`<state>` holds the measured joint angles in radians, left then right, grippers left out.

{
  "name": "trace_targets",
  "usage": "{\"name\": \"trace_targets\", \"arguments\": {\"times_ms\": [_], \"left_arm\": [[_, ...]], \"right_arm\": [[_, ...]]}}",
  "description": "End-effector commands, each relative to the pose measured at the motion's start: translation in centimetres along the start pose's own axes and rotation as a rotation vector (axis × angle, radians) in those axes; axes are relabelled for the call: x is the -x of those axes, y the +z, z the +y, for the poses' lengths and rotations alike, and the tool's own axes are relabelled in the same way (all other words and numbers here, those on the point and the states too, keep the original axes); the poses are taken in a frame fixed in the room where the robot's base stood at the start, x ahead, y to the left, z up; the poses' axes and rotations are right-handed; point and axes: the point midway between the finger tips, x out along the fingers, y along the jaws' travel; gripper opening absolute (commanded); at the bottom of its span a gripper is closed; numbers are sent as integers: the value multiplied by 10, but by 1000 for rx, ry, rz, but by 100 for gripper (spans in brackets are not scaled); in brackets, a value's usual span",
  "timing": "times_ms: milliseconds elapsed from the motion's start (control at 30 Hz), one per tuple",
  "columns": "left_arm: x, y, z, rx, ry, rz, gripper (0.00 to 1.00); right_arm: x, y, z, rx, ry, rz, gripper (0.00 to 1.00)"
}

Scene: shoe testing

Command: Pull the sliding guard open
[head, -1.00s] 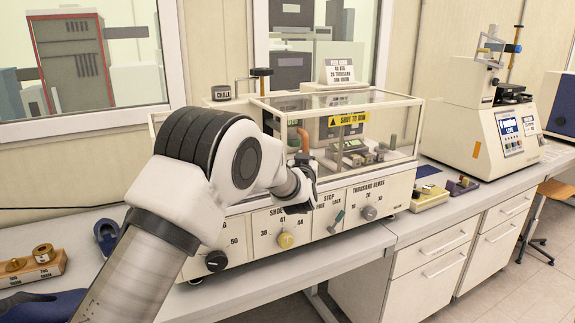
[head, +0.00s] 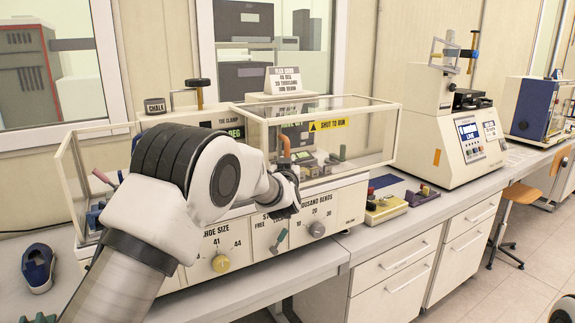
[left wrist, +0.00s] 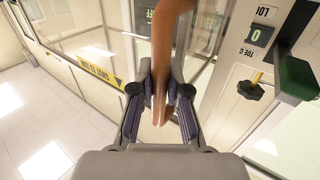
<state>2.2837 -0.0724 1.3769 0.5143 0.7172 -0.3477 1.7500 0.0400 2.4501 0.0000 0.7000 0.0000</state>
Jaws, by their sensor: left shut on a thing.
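The sliding guard (head: 365,147) is a clear box with pale edges and a yellow SHUT TO RUN label. It covers the right part of the bench machine (head: 345,205) and sticks out past its right end. An orange-brown upright handle (head: 284,143) stands at the guard's front left edge. My left gripper (head: 288,188) is at this handle. In the left wrist view the gripper (left wrist: 161,88) has its fingers on both sides of the handle (left wrist: 170,35), shut on it. My right gripper is not in view.
A fixed clear frame (head: 62,160) stands at the machine's left end. A white tester (head: 450,140) stands farther right. A blue shoe (head: 38,268) lies at left.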

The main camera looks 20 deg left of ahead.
Motion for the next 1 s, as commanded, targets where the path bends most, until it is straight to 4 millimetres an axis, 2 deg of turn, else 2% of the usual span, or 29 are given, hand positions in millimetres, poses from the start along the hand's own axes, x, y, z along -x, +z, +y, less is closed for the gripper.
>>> {"name": "trace_targets", "arguments": {"times_ms": [67,100,400,533,667,900,1000], "left_arm": [[0,-1,0,0,0,1,0],[0,-1,0,0,0,1,25],[0,0,0,0,0,0,27],[10,-1,0,0,1,1,27],[36,-1,1,-3,2,-1,27],[97,-1,1,-3,2,1,27],[113,-1,2,-2,2,1,27]], "right_arm": [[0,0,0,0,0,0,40],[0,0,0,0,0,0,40],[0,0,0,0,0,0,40],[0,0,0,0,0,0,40],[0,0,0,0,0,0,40],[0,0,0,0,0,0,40],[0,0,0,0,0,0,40]]}}
